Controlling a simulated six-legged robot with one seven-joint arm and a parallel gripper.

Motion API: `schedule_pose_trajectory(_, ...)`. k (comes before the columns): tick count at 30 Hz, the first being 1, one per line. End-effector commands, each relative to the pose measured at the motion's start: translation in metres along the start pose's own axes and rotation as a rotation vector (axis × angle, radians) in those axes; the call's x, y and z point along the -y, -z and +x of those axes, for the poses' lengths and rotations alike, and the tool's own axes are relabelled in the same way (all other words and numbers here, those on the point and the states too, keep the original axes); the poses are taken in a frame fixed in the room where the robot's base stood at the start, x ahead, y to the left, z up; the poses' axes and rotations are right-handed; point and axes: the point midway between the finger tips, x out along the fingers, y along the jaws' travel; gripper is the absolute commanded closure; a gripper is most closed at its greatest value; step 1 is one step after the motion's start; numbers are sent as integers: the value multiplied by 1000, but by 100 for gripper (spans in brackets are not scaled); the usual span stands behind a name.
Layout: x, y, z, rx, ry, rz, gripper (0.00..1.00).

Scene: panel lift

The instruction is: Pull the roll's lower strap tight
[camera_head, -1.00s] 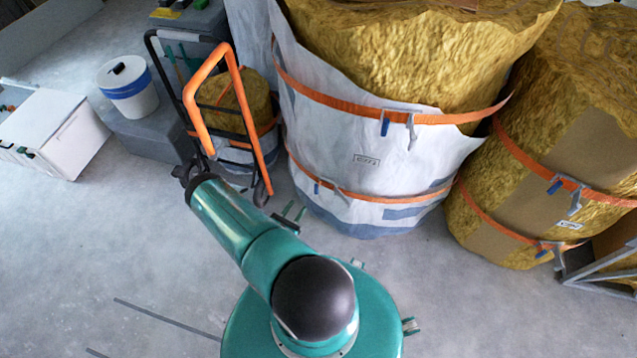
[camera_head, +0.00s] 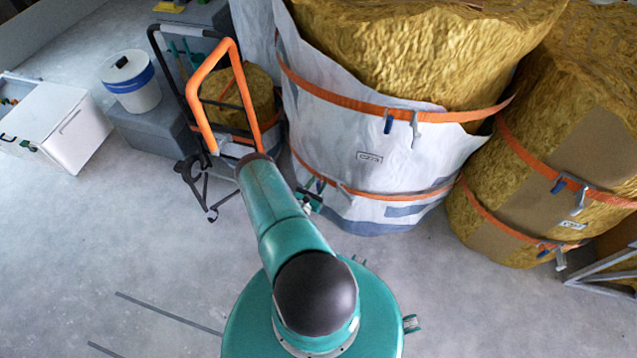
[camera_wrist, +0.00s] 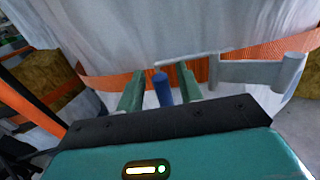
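The roll (camera_head: 340,140) is a tall yellow insulation bundle wrapped in white sheet. Its orange lower strap (camera_head: 400,195) runs around the wrap near the floor and crosses the wrist view (camera_wrist: 230,62). A grey metal buckle (camera_wrist: 255,73) with a long bar sits on the strap, and a blue tab (camera_wrist: 162,90) hangs beside it. My gripper (camera_wrist: 161,88) is open, its two green fingers on either side of the blue tab with gaps showing. In the head view my gripper (camera_head: 311,199) is small at the roll's lower left, partly behind my arm.
An orange-framed hand truck (camera_head: 200,100) stands close left of my arm. A second strapped roll (camera_head: 530,160) is at the right, beside a grey metal frame (camera_head: 605,268). A white bucket (camera_head: 131,85) and white box (camera_head: 62,122) are at left. The front floor is clear.

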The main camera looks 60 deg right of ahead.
Motion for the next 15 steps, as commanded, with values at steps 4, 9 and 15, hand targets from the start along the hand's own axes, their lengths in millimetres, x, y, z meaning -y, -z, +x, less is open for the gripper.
schedule_pose_trajectory(4,1,0,8,0,1,0,64)
schedule_pose_trajectory(9,0,0,8,0,0,0,64)
schedule_pose_trajectory(15,0,0,8,0,0,0,91)
